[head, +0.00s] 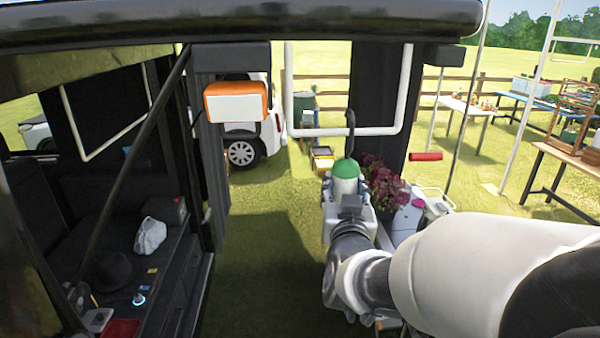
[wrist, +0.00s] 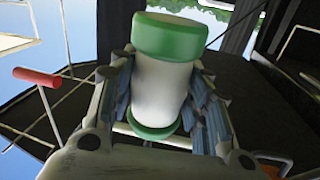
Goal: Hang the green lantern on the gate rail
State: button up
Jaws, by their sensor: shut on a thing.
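The green lantern (head: 345,170) has a green domed cap, a pale body and a dark hook (head: 350,120) on top. In the head view it is upright in front of me. My gripper (head: 350,204) is shut on its body. In the wrist view the pale body of the lantern (wrist: 160,88) sits between both fingers of my gripper (wrist: 165,95), with green ends above and below. A white U-shaped rail (head: 318,132), seemingly the gate rail, spans behind the hook. The hook overlaps its lower bar in the picture; I cannot tell whether they touch.
A purple-leaved plant (head: 382,185) stands just right of the lantern. A red cylinder (head: 425,156) is farther right. An orange and white box (head: 236,102) is at upper left. Tables (head: 455,104) stand at the back right. Open grass (head: 265,230) lies left of my gripper.

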jog(key=shift+w+r+p, duration=0.1)
jog(key=shift+w+p, duration=0.4)
jog(key=shift+w, duration=0.95)
jog(key=shift+w+f+b, duration=0.1)
jog(key=shift+f+b, duration=1.55)
jog(key=shift+b, duration=0.45)
jog(key=shift+f+b, duration=0.4)
jog(key=shift+b, duration=0.25)
jog(key=o, duration=1.4)
jog(key=shift+c, duration=0.2)
jog(key=shift+o, duration=0.2)
jog(key=shift+o, duration=1.2)
